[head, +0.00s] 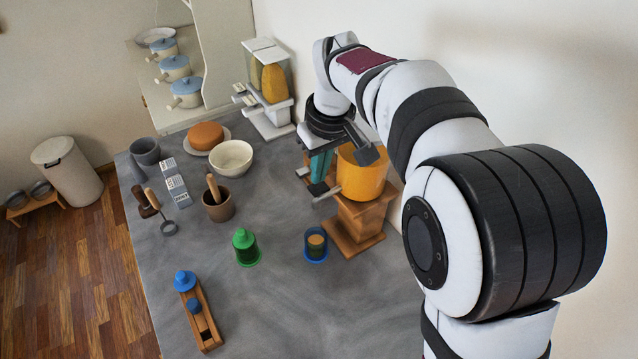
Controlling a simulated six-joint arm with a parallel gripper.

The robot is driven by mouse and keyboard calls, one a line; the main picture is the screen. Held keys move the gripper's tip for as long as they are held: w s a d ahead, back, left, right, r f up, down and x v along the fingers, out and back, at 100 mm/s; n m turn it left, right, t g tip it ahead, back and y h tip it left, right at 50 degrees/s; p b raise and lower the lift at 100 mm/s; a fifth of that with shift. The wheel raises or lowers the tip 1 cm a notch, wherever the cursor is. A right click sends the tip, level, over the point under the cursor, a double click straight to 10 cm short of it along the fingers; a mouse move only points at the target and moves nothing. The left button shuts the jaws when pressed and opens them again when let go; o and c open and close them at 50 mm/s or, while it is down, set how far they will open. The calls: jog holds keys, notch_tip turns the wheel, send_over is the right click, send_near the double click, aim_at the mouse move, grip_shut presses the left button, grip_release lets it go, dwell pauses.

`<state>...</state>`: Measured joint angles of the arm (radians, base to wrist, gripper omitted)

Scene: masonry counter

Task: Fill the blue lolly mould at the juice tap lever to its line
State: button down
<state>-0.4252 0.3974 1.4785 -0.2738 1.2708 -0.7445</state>
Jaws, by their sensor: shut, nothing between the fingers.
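The blue lolly mould (316,246) stands upright on the counter, in front of the wooden stand (358,220). A tan-orange round surface shows inside it; its level against the line is too small to tell. The orange juice container (362,176) sits on the stand, with a grey tap (326,195) sticking out to its left, above the mould in the picture. My gripper (318,181) points down with shut, empty teal fingers just above the tap. The lever is partly hidden there, and I cannot tell whether the fingers touch it.
A green mould (245,248) stands left of the blue one. A wooden holder (206,325) with blue-topped pieces lies in front. A brown mortar (218,206), white bowl (231,158) and two-chamber dispenser (268,85) stand farther back. The front right counter is clear.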

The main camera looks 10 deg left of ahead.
aim_at(321, 189)
dwell(0.4)
jog(key=shift+f, duration=1.05)
notch_tip(321, 189, up, 5)
jog(key=shift+s+d, duration=0.15)
jog(key=shift+d, duration=0.05)
jog(key=s+d+r+m, duration=0.1)
jog(key=s+d+m, duration=0.4)
jog(key=s+d, duration=0.3)
jog(key=s+d+f+m, duration=0.2)
jog(key=s+d+m, duration=0.1)
jog(key=s, duration=0.3)
jog(key=s+d+f+m+g, duration=0.1)
jog(key=s+d+f+m, duration=0.1)
jog(key=s, duration=0.5)
jog(key=s+d+f+m, duration=0.3)
jog(key=s+m, duration=0.1)
jog(key=s, duration=0.3)
jog(key=shift+s+d+m+g, duration=0.15)
jog(key=shift+d+m+g, duration=0.15)
jog(key=shift+d+g, duration=0.1)
